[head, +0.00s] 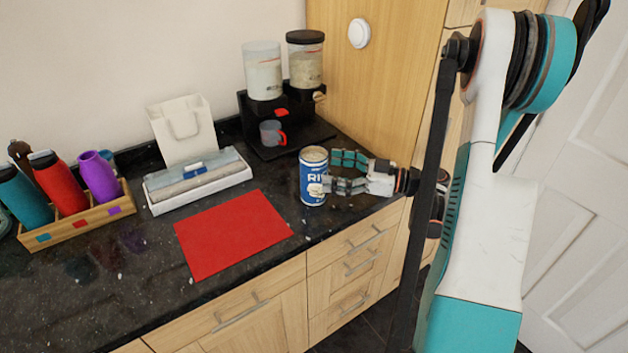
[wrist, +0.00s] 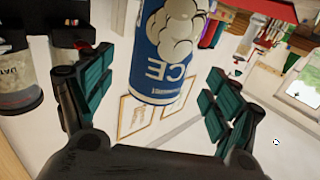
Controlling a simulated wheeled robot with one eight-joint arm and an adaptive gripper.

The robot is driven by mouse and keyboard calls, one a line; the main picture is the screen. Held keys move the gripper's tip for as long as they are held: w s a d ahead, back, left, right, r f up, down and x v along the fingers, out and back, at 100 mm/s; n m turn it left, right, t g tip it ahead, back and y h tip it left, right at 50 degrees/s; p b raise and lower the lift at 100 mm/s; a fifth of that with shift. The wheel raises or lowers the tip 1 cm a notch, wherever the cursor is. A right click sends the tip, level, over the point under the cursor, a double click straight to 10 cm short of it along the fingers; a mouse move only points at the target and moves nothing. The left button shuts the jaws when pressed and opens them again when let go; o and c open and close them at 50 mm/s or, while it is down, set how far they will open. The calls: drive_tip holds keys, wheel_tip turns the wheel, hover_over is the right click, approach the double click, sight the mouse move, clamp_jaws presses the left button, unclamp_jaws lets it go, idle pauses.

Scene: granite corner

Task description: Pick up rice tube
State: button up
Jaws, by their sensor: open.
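The rice tube (head: 312,180) is a blue and white can with a metallic top. It stands upright on the dark counter near its front right edge. My gripper (head: 338,173) is at the can's right side in the head view, its teal fingers open and pointing left toward it. In the wrist view the can (wrist: 166,50) appears upside down, between and beyond the two open fingers (wrist: 158,95). The fingers are spread on either side of it with visible gaps. Whether either finger touches the can I cannot tell.
A red mat (head: 232,234) lies left of the can. Behind stand a black dispenser (head: 290,148) with two clear containers and a small cup (head: 272,133). A white box (head: 198,180) and a wooden rack (head: 80,219) of bottles are at left. A wooden cabinet (head: 385,75) rises behind.

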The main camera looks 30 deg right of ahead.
sight(314, 167)
drive_tip(key=b+x, duration=0.1)
drive_tip(key=x, duration=0.3)
drive_tip(key=shift+a+b, duration=0.15)
drive_tip(key=shift+b, duration=0.15)
drive_tip(key=shift+w+a, duration=0.35)
drive_tip(key=shift+w, duration=0.15)
drive_tip(key=c, duration=1.5)
